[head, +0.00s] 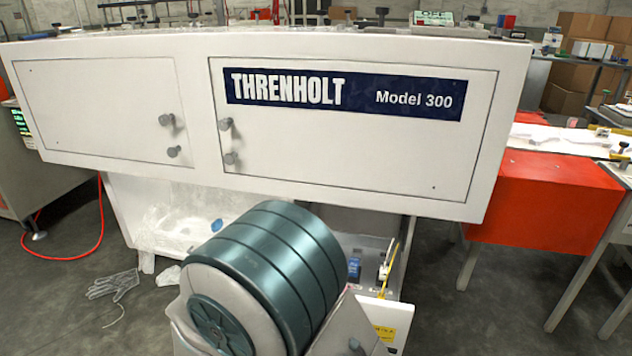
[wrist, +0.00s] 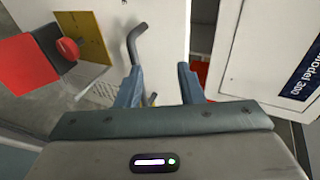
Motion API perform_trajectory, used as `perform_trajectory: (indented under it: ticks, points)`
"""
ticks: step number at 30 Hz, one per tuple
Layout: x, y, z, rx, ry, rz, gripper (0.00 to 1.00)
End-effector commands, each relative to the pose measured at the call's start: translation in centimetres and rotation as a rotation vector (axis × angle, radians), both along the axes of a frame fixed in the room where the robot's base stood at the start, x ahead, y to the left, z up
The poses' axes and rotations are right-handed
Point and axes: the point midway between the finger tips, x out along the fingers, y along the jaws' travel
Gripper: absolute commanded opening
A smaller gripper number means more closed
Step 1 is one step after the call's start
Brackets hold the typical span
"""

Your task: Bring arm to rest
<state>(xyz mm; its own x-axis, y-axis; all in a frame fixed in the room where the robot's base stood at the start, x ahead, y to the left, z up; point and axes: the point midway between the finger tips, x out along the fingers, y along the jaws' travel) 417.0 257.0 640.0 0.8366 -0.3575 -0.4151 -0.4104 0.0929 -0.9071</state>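My gripper (wrist: 158,82) shows in the wrist view with its two blue-grey fingers apart and nothing held between them. A bent grey handle (wrist: 136,42) stands out from a white panel (wrist: 165,35) just beyond the left finger; I cannot tell whether they touch. In the head view my arm's teal ribbed link fills the lower middle, low in front of the white Threnholt machine (head: 350,165). My gripper does not show in that view.
Crumpled clear film (head: 175,225) lies under the machine's left side. An open lower compartment with a yellow label (head: 385,333) is right of my arm. A red box-shaped unit (head: 545,200) stands at right. A red hose (head: 85,250) crosses the floor at left.

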Motion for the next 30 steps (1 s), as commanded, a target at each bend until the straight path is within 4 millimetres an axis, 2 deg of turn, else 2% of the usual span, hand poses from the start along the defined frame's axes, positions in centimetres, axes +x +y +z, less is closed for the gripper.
perform_trajectory:
  ticks: [1,6,10,14,18,20,24,30]
  points:
    - [1.7,-0.2,3.6,0.030,0.035,0.059,0.34]
    - [5.2,0.0,10.5,0.045,0.147,0.340,0.34]
    - [6.3,-0.9,16.1,-0.003,0.208,0.564,0.34]
    - [5.9,-2.9,21.5,-0.101,0.261,0.780,0.34]
    - [4.0,-6.2,26.6,-0.252,0.334,0.993,0.34]
    - [2.8,-8.0,28.5,-0.325,0.373,1.076,0.34]
    - [-0.9,-12.9,32.4,-0.516,0.494,1.250,0.34]
    - [-7.1,-20.6,36.3,-0.744,0.736,1.421,0.34]
